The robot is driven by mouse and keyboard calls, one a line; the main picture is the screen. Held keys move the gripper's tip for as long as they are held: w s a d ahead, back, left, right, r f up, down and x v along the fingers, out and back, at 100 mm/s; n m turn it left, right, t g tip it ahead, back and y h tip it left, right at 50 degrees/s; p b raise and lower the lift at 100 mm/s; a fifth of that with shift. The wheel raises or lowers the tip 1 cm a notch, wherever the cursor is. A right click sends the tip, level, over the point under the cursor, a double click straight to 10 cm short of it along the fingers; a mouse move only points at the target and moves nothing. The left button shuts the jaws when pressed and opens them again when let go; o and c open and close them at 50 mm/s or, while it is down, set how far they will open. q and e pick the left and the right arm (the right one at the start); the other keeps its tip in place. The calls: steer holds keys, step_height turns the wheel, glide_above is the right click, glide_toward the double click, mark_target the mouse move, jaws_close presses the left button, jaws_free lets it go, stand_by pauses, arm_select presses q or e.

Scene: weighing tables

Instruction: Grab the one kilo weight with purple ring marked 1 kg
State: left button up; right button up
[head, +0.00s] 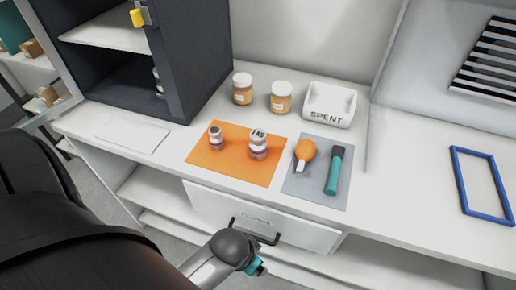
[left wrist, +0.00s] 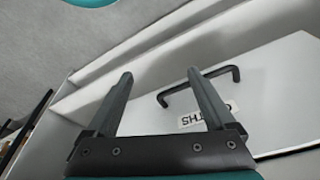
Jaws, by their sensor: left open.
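Two metal weights with knobbed tops stand upright on the orange mat (head: 230,170). The smaller weight (head: 216,138) is on the left and the larger weight (head: 258,145) on the right. Both show a reddish-purple band low down; their markings are too small to read, so I cannot tell which is 1 kg. My left gripper (left wrist: 160,77) is open and empty in the left wrist view, facing the drawer front and its handle. In the head view my left arm is low in front of the drawer, its fingers hidden. My right gripper is not in view.
A grey mat (head: 291,186) holds an orange blower (head: 305,151) and a teal-handled brush (head: 334,172). Behind are two jars (head: 242,90) (head: 281,98) and a white SPENT tray (head: 318,119). The drawer handle (head: 255,232) juts out below the counter. A dark cabinet (head: 185,60) stands left.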

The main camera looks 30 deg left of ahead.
arm_select(q)
steer(key=w+a+r+t, duration=0.4)
steer(key=a+r, duration=0.3)
steer(key=r, duration=0.2)
steer(key=t+h, duration=0.1)
steer(key=t, duration=0.5)
glide_toward(257, 145)
steer(key=shift+s+a+f+n, duration=0.1)
steer(key=shift+s+f+n, duration=0.3)
steer(key=shift+s, duration=0.4)
steer(key=shift+w+a+r, duration=0.15)
steer(key=shift+r, duration=0.1)
steer(key=shift+w, duration=0.5)
steer(key=b+x, duration=0.1)
steer(key=x, duration=0.3)
steer(key=b+x, duration=0.1)
steer(key=x, duration=0.4)
steer(key=shift+w+r, duration=0.15)
steer(key=shift+r, duration=0.05)
steer(key=b+x, duration=0.2)
steer(key=x, duration=0.2)
steer(key=shift+w+r, duration=0.15)
steer(key=shift+w+f, duration=0.2)
steer(key=shift+w, duration=0.3)
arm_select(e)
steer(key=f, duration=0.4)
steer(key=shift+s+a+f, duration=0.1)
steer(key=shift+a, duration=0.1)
